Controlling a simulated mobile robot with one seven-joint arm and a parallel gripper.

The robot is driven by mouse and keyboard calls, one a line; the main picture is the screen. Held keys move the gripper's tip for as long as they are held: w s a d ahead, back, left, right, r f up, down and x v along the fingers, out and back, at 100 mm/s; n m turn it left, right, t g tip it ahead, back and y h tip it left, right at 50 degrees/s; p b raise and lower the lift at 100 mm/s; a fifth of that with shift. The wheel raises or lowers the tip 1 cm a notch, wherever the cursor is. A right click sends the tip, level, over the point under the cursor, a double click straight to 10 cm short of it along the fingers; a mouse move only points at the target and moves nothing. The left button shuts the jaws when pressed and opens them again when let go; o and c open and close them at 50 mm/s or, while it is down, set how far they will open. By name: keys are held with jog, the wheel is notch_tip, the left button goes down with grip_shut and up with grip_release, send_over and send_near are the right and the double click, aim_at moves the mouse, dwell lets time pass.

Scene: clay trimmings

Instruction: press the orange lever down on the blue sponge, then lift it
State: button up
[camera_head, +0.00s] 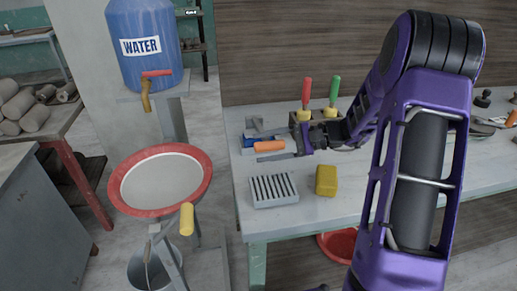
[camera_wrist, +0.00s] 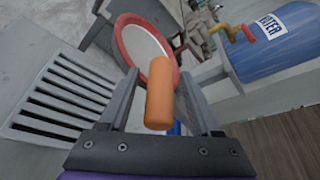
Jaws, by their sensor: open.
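The orange lever handle (camera_head: 269,146) is a short rounded cylinder near the table's left rear part. In the wrist view the orange handle (camera_wrist: 160,95) lies between the two grey fingers of my gripper (camera_wrist: 159,78), with a gap on either side. The fingers are open. In the head view my gripper (camera_head: 258,151) reaches in from the right at the handle's height. A small patch of blue, likely the blue sponge (camera_head: 249,141), shows behind the handle; a bit of blue (camera_wrist: 175,129) also shows beyond it in the wrist view. My fingers and the handle hide most of it.
A grey slotted block (camera_head: 273,190) and a yellow block (camera_head: 326,180) stand in front of my gripper. Red-handled (camera_head: 306,92) and green-handled (camera_head: 334,90) tools stand upright behind it. Left of the table are a red-rimmed basin (camera_head: 160,180) and a blue water barrel (camera_head: 143,62).

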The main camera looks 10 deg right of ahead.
jog(key=shift+x, duration=1.05)
grip_shut()
dwell(0.7)
